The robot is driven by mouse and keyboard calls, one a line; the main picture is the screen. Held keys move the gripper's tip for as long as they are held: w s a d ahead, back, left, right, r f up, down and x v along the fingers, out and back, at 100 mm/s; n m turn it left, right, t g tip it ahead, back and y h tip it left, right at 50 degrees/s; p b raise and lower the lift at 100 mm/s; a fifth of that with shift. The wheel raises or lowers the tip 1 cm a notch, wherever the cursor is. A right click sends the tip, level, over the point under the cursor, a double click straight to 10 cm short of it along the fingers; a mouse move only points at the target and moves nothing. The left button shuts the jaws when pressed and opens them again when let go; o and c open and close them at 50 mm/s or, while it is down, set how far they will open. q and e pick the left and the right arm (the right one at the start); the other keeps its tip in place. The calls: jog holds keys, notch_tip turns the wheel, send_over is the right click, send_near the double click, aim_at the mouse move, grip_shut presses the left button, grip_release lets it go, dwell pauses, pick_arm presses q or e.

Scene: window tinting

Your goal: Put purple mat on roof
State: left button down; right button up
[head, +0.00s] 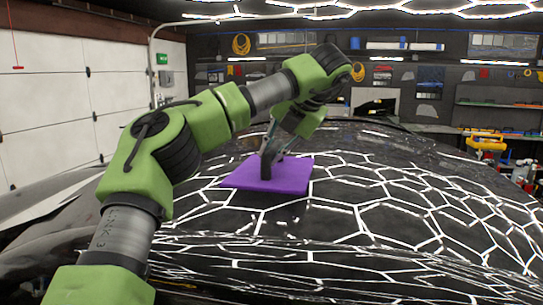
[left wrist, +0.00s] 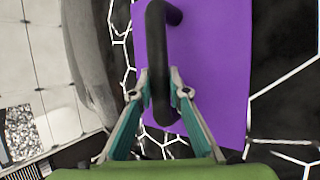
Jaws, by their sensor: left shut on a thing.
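The purple mat (head: 292,178) is a flat square with a black handle (head: 265,167) on top. It lies level at the black car's glossy roof (head: 400,215); I cannot tell whether it touches the roof or hovers just above. My left gripper (head: 268,152) is shut on the handle, above the mat. In the left wrist view, the fingers (left wrist: 160,88) close around the handle (left wrist: 157,50), with the purple mat (left wrist: 212,60) behind it. My right gripper is not in view.
The roof around the mat is clear and reflects hexagonal ceiling lights. A white garage door (head: 60,100) stands at the left. Wall shelves (head: 495,105) and a yellow item (head: 487,143) are at the back right.

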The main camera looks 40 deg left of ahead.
pick_arm(q)
jog(key=shift+f, duration=0.45)
jog(key=shift+w+a+f+p, duration=0.15)
jog(key=shift+f+p, duration=0.2)
jog(key=shift+f, duration=0.2)
jog(key=shift+f+b, duration=0.3)
jog(key=shift+f, duration=0.25)
jog(key=c, duration=1.9)
grip_release()
jog(key=shift+s+r, duration=0.15)
jog(key=shift+s, duration=0.05)
